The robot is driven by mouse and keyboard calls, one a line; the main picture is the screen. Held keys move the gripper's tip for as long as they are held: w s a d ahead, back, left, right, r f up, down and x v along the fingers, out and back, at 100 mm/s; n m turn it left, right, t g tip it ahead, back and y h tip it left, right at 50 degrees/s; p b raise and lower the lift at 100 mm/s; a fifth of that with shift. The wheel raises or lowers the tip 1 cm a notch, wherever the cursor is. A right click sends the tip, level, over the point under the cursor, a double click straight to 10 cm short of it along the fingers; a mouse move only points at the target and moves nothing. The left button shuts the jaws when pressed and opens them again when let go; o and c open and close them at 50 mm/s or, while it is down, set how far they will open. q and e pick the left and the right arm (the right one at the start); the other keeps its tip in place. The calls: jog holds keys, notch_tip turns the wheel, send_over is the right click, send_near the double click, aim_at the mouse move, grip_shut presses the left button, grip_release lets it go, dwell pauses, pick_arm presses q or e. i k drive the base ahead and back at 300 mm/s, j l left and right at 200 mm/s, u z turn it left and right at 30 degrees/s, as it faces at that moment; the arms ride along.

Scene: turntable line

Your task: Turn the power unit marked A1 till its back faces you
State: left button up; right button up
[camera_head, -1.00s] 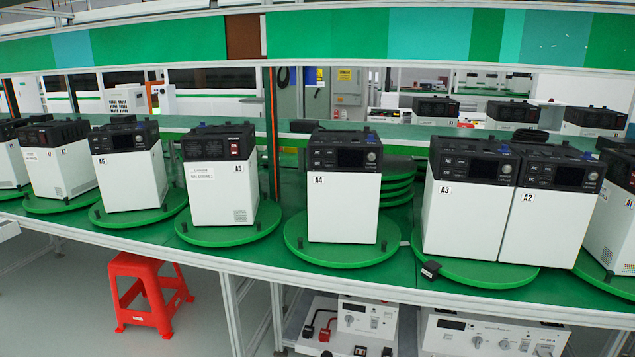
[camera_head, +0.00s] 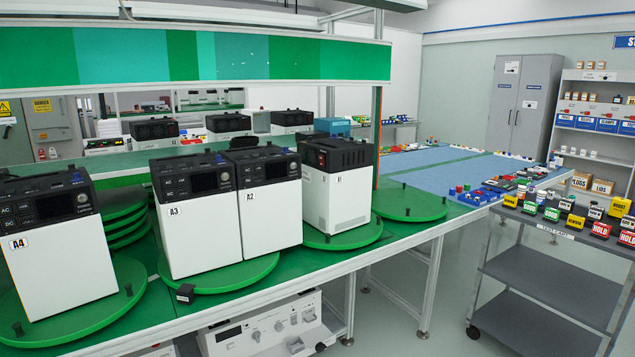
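The power unit marked A1 (camera_head: 345,195) is a white box with a black top, at the right end of the row of units. It stands upright on a round green turntable (camera_head: 352,241) and is turned at an angle, with two white sides showing. A small red part shows on its black upper section at the left. Its mark is small and hard to read. Unit A2 (camera_head: 270,217) stands just left of it, on a turntable shared with A3 (camera_head: 200,229). Neither of my grippers shows in this view.
Unit A4 (camera_head: 62,268) stands on its turntable at the left. An empty green turntable (camera_head: 412,203) lies right of A1. A small black block (camera_head: 185,293) sits at the bench edge. A grey cart (camera_head: 545,262) with coloured markers stands at the right, with open floor between.

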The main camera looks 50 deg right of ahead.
aim_at(363, 235)
jog(key=z, duration=1.45)
jog(key=i+l+z, duration=0.6)
jog(key=i, duration=0.2)
jog(key=i+l+z, duration=0.1)
jog(key=i+z, duration=0.15)
jog(key=i, duration=0.15)
jog(key=i+z, duration=0.3)
jog(key=i, duration=0.15)
jog(key=i+l+u, duration=0.15)
jog(key=i+u, duration=0.2)
jog(key=i, duration=0.2)
jog(key=i+l+u, duration=0.4)
jog(key=i, duration=0.15)
jog(key=i+l+u, duration=0.35)
jog(key=i+j, duration=0.05)
jog(key=i, duration=0.1)
